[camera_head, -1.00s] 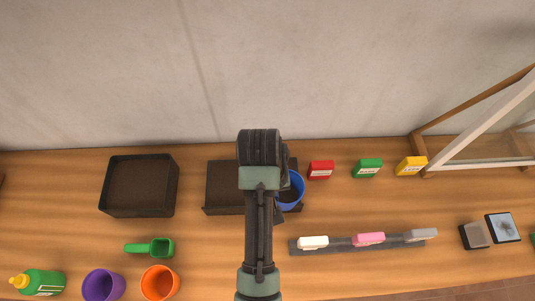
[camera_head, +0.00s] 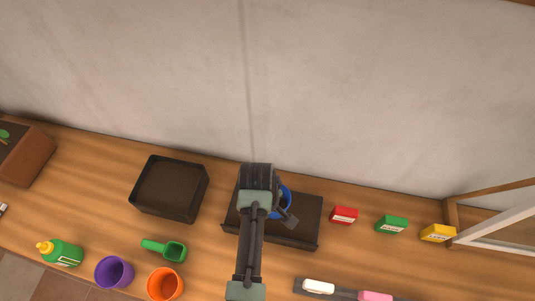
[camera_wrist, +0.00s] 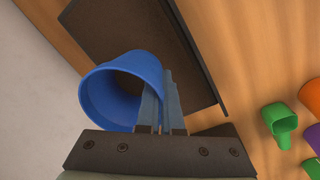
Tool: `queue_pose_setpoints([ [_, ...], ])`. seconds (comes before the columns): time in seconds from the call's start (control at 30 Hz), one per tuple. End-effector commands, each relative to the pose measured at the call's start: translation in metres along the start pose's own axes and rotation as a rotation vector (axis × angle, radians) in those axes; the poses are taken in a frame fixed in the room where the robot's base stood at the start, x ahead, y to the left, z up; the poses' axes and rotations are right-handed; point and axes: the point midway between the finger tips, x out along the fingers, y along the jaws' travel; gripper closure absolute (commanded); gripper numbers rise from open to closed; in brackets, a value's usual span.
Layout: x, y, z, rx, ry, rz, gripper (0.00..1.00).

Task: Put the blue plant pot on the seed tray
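The blue plant pot (camera_head: 285,197) is partly hidden by my arm in the head view. In the wrist view the pot (camera_wrist: 122,90) lies tilted with its open mouth toward the left. My gripper (camera_wrist: 163,80) is shut on the pot's wall near the rim, one finger on each side. In the head view my gripper is over the flat dark tray with a low front lip (camera_head: 300,232). The square black tray with raised walls (camera_head: 170,189), which looks like the seed tray, is empty and stands left of my arm.
A green scoop (camera_head: 168,250), purple pot (camera_head: 114,272), orange pot (camera_head: 165,284) and green bottle (camera_head: 62,253) stand at the front left. Red (camera_head: 343,215), green (camera_head: 391,225) and yellow (camera_head: 438,233) packets are at right. A brown planter (camera_head: 28,155) is far left. The wall closes off the back.

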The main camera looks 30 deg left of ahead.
Motion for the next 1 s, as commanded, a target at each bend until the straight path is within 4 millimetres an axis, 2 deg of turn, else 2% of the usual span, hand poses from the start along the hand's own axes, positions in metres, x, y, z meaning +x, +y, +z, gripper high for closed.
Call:
queue_pose_setpoints([
  [0.1, 0.016, -0.002, 0.0, 0.0, -0.002, -0.002, 1.0],
  [0.2, 0.023, -0.002, 0.0, 0.001, -0.001, 0.0, 1.0],
  [0.57, 0.028, -0.003, 0.0, 0.002, 0.0, 0.0, 1.0],
  [0.77, 0.027, -0.003, 0.0, 0.002, -0.001, -0.001, 0.67],
  [1.0, 0.027, -0.003, 0.0, 0.002, -0.001, -0.001, 0.67],
])
